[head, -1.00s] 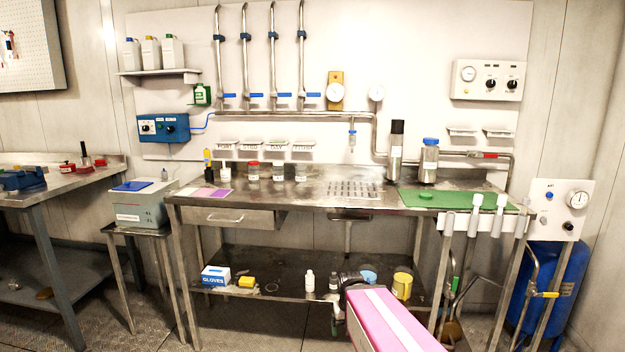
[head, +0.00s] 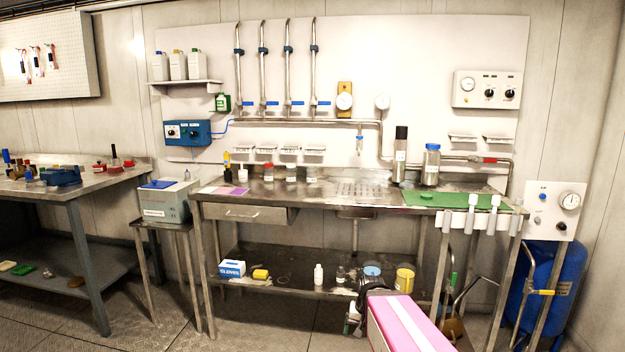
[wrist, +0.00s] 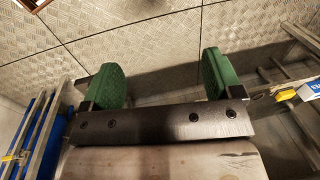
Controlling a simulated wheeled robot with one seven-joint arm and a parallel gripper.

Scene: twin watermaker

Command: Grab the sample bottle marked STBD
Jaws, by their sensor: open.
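Several small sample jars stand in a row at the back of the steel bench, under wall holders. One has a red cap (head: 267,173), one a darker cap (head: 291,173) and one a pale cap (head: 311,173); a white cup-like piece (head: 243,174) stands to their left. Their markings are too small to read, so I cannot tell which is STBD. My gripper (wrist: 160,80) shows green finger pads spread wide with nothing between them, above the floor in the wrist view. In the head view my arm is low, in front of the bench and well away from the jars.
The steel bench (head: 330,199) has a green mat (head: 460,201) at right and two tall cylinders (head: 401,155) (head: 431,165) behind it. White tubes hang at its front right. A lower shelf holds a glove box (head: 232,267) and small containers. A grey cooler (head: 168,200) stands left.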

